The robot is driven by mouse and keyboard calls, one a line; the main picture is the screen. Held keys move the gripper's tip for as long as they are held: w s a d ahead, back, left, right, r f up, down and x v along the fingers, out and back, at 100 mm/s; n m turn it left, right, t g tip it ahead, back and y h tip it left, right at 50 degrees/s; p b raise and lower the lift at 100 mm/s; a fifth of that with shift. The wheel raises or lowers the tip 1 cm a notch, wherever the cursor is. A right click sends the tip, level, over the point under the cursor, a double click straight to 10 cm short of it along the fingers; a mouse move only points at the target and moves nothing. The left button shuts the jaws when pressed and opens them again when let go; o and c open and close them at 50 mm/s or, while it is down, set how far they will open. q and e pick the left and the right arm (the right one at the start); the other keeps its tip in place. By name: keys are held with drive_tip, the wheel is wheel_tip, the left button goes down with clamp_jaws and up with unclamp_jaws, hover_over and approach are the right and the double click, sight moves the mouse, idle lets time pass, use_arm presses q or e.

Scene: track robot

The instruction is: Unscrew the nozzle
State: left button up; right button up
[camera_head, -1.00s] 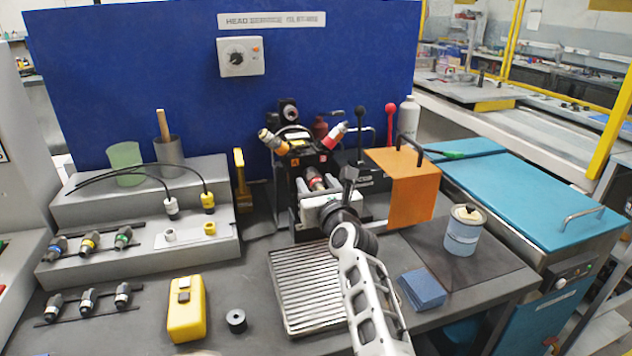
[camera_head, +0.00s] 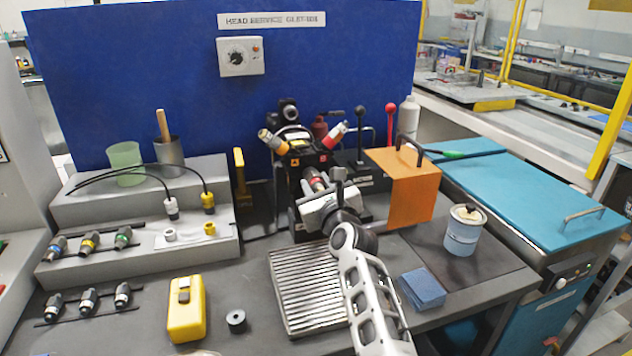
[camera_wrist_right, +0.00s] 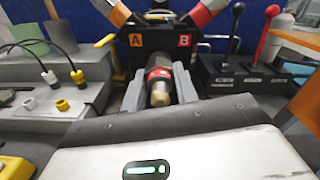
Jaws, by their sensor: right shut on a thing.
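The nozzle (camera_wrist_right: 160,93) has a brass-coloured tip and a red band (camera_wrist_right: 158,74). It points out from the black head fixture (camera_head: 297,160), which carries an orange A label and a red B label. My right gripper (camera_head: 328,198) is at the front of the fixture, and its jaws (camera_wrist_right: 160,98) are on both sides of the nozzle, shut on it. In the head view the red-banded nozzle (camera_head: 316,181) shows just behind the gripper; its tip is hidden there. My left gripper is not in view.
A ribbed metal tray (camera_head: 306,290) lies below my right arm. An orange panel (camera_head: 410,195) stands close on the right, with a black lever (camera_head: 360,118) and a red lever (camera_head: 390,115) behind. Spare nozzles (camera_head: 88,298) lie at left, near a yellow box (camera_head: 186,308).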

drive_tip(key=n, duration=0.7)
drive_tip(key=shift+n, duration=1.2)
drive_tip(key=n, duration=0.2)
drive_tip(key=shift+n, duration=0.3)
drive_tip(key=n, duration=0.2)
drive_tip(key=shift+n, duration=0.3)
drive_tip(key=n, duration=0.5)
drive_tip(key=shift+n, duration=1)
